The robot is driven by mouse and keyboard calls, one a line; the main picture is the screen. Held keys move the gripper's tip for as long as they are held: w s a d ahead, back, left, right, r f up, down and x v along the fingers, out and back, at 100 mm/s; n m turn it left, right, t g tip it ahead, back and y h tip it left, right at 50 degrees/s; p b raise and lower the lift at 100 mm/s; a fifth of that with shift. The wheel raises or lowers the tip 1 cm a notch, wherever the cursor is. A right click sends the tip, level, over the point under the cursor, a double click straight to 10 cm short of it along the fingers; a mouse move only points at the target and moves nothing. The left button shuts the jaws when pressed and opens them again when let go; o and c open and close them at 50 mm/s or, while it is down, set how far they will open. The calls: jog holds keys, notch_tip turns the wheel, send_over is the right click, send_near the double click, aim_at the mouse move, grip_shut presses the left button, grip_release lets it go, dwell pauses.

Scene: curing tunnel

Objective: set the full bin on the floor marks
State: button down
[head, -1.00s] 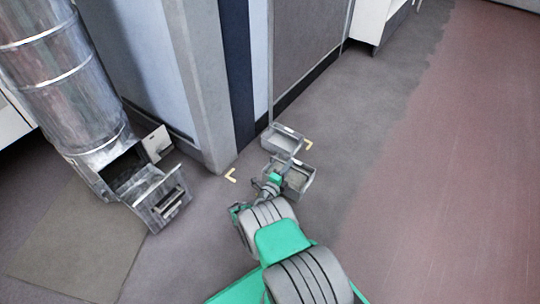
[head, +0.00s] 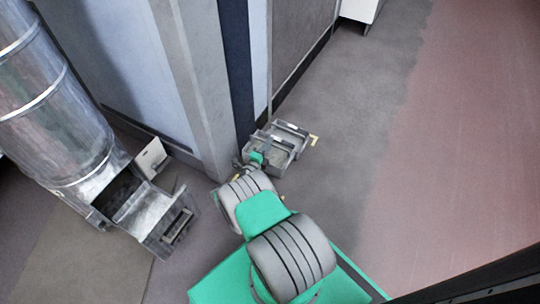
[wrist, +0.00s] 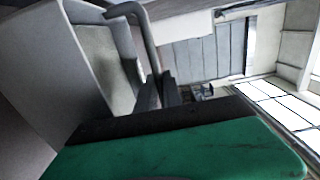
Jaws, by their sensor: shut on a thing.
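The full bin (head: 265,163) is a grey open box with a raised handle, near the corner post in the head view. In the wrist view the bin (wrist: 72,75) fills the left side, with grey speckled fill inside it. My gripper (wrist: 160,92) is shut on its curved handle (wrist: 141,28); in the head view my gripper (head: 256,158) is partly hidden by my arm. Other marks are mostly hidden by my arm and the bin. I cannot tell whether the bin touches the floor.
A second grey bin (head: 291,130) stands just behind the held one, close to the wall panel (head: 297,45). A metal chute (head: 160,215) with an open drawer-like mouth is at the left. Clear grey floor (head: 345,165) lies to the right.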

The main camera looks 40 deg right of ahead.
aim_at(269, 157)
notch_tip(269, 157, down, 10)
jog(key=b, duration=0.7)
jog(key=shift+f+b, duration=0.1)
jog(key=shift+b, duration=0.2)
jog(key=shift+r, duration=0.25)
jog(key=c, duration=1.5)
grip_release()
jog(key=shift+s, duration=0.1)
